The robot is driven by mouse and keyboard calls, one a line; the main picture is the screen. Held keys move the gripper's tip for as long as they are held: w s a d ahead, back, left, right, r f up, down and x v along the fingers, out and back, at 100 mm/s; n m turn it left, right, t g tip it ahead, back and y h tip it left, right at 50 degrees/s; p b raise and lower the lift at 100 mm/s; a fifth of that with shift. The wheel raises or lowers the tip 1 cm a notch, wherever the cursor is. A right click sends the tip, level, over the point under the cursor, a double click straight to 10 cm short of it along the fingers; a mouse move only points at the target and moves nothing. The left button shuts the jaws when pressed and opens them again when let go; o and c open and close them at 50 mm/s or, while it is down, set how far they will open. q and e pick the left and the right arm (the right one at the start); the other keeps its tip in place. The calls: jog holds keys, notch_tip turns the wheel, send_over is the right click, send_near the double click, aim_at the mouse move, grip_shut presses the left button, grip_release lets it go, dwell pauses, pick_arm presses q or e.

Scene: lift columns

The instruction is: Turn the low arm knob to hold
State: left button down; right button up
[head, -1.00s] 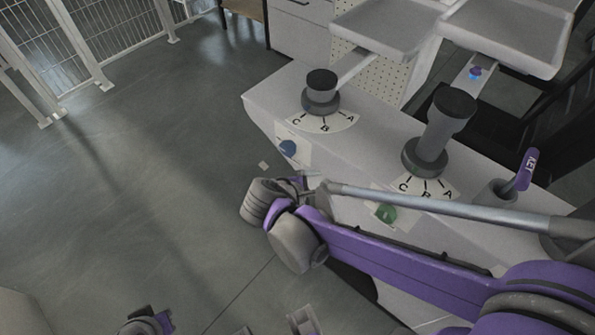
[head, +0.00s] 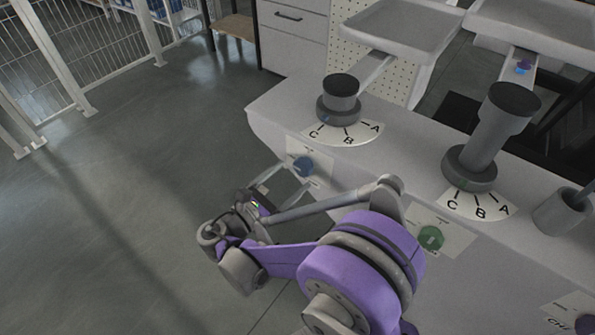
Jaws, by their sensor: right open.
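A blue knob (head: 303,166) sits on a white label plate on the front face of the grey bench, below the shorter column (head: 340,97). A green knob (head: 431,237) sits on a similar plate below the taller column (head: 492,135). The small print on both plates is too small to read, so I cannot tell the knob settings. My right gripper (head: 294,177) is open, its pale fingers pointing at the blue knob from just below and left. I cannot tell whether they touch it. My left gripper is not in view.
Each column has a dial marked A, B, C at its base and carries a tray (head: 395,28). A grey cup (head: 560,213) stands at the bench's right. Another labelled plate shows at the lower right corner. Open floor (head: 130,190) lies to the left.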

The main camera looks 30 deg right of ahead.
aim_at(300, 169)
jog(key=shift+x, duration=1.85)
jog(key=c, duration=1.4)
